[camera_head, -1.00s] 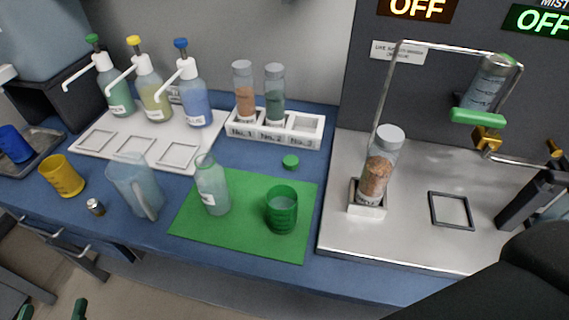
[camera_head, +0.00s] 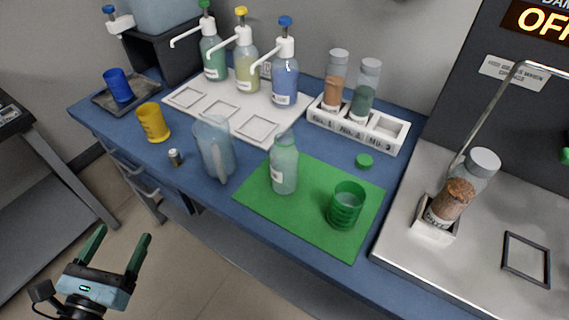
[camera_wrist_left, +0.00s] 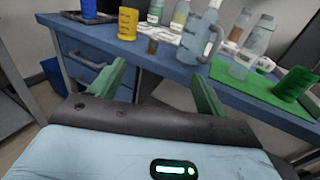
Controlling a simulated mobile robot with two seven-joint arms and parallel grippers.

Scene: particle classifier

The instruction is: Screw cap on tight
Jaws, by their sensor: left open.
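A small green cap (camera_head: 364,160) lies on the blue bench just beyond the green mat (camera_head: 310,226). A pale, translucent bottle (camera_head: 284,172) stands upright on the mat, with no cap visible on its neck. It also shows in the left wrist view (camera_wrist_left: 246,62). My left gripper (camera_head: 123,236) is open and empty, over the floor in front of the bench and left of the bottle. Its two green fingers also show in the left wrist view (camera_wrist_left: 157,74), well apart from everything on the bench. My right gripper is not in view.
A green cup (camera_head: 346,208) stands right of the bottle on the mat. A clear pitcher (camera_head: 213,152), a yellow cup (camera_head: 153,123) and a small metal cylinder (camera_head: 175,157) stand to the left. A rack (camera_head: 355,130) with two tubes is behind. A capped jar (camera_head: 468,186) stands at right.

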